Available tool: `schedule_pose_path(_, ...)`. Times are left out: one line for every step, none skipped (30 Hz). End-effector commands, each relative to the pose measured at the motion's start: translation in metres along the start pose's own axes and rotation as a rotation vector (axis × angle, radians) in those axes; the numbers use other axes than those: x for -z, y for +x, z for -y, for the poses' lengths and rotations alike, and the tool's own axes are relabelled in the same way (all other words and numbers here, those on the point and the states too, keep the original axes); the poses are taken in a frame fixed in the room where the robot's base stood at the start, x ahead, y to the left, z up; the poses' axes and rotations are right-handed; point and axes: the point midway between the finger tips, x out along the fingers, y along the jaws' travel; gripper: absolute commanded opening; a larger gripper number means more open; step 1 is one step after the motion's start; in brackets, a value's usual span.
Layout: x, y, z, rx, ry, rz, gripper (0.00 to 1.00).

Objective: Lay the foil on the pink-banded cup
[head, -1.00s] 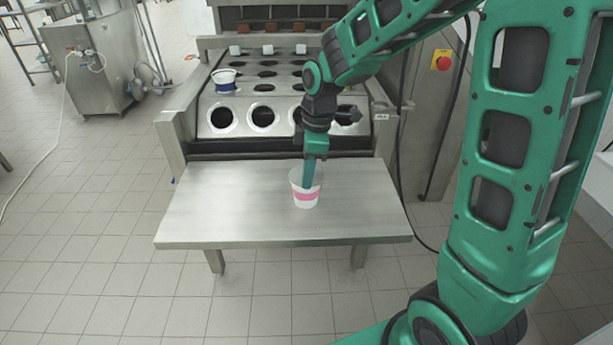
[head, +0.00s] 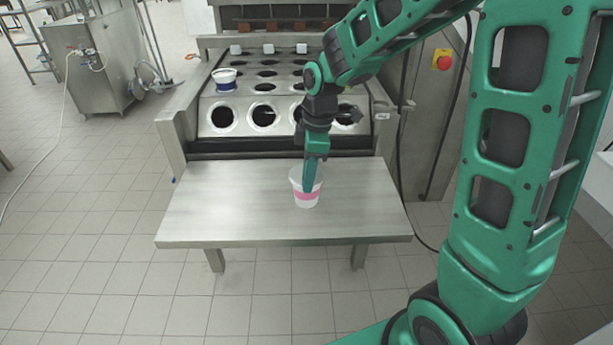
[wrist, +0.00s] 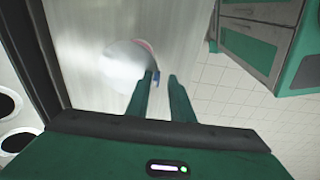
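The pink-banded cup (head: 305,199) stands upright on the steel table, white with a pink band. My gripper (head: 308,190) points down at it, and its fingers cover part of the cup's rim and front in the head view. In the wrist view, a pale round disc (wrist: 128,66) lies over the cup's top, with a little pink showing past its edge. I take it for the foil, but cannot tell it surely from the cup's rim. My gripper also shows there (wrist: 161,76), its fingertips apart at the disc's right edge. A small blue bit sits by the left fingertip.
Behind the table (head: 240,205) is a filling machine with rows of round holes (head: 262,115). A blue-banded cup (head: 224,80) sits in its left part. The table is clear around the pink-banded cup. A cabinet with a red button (head: 443,63) stands at the right.

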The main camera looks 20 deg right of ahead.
Motion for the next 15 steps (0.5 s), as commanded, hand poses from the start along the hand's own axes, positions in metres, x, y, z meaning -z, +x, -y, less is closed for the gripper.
schedule_pose_path(0.0, 0.0, 0.0, 0.0, 0.0, 0.0, 0.2)
schedule_pose_path(0.0, 0.0, 0.0, 0.0, 0.0, 0.0, 0.2)
schedule_pose_path(0.0, 0.0, 0.0, 0.0, 0.0, 0.0, 0.2)
schedule_pose_path(0.0, 0.0, 0.0, 0.0, 0.0, 0.0, 0.2)
schedule_pose_path(0.0, 0.0, 0.0, 0.0, 0.0, 0.0, 0.2)
schedule_pose_path(0.0, 0.0, 0.0, 0.0, 0.0, 0.0, 0.2)
schedule_pose_path(0.0, -0.001, 0.0, -0.001, 0.0, 0.0, 0.2)
schedule_pose_path(0.0, -0.002, 0.0, -0.001, 0.0, 0.0, 0.2)
schedule_pose_path(0.0, -0.005, -0.001, -0.002, 0.0, -0.001, 0.2)
schedule_pose_path(0.0, -0.007, -0.001, -0.002, 0.0, -0.001, 0.2)
schedule_pose_path(0.0, -0.01, -0.001, -0.002, 0.0, -0.001, 0.2)
schedule_pose_path(0.0, -0.015, -0.001, -0.003, 0.001, -0.001, 0.2)
schedule_pose_path(0.0, -0.02, -0.001, -0.003, 0.001, -0.001, 0.2)
schedule_pose_path(0.0, -0.025, -0.001, -0.004, 0.001, -0.001, 0.2)
schedule_pose_path(0.0, -0.033, -0.001, -0.005, 0.001, -0.002, 0.2)
